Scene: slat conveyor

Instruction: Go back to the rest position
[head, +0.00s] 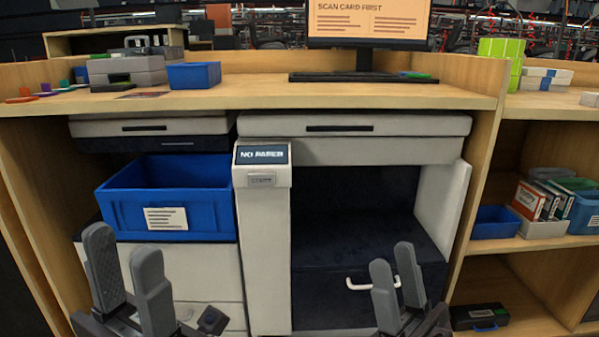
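My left gripper (126,270) is at the lower left, in front of the white drawer front below the blue bin. Its two grey fingers stand apart with nothing between them. My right gripper (393,280) is at the lower right, in front of the dark lower panel of the cabinet. Its two grey fingers are also apart and empty. Both grippers point upward in the picture, and neither appears to touch anything.
A wooden counter (250,98) spans the view, with a monitor (367,22) and small blue bin (194,75) on it. Below are a large blue bin (120,210), a grey post with a "NO PAPER" display (262,155), and a white handle (360,285) near my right gripper.

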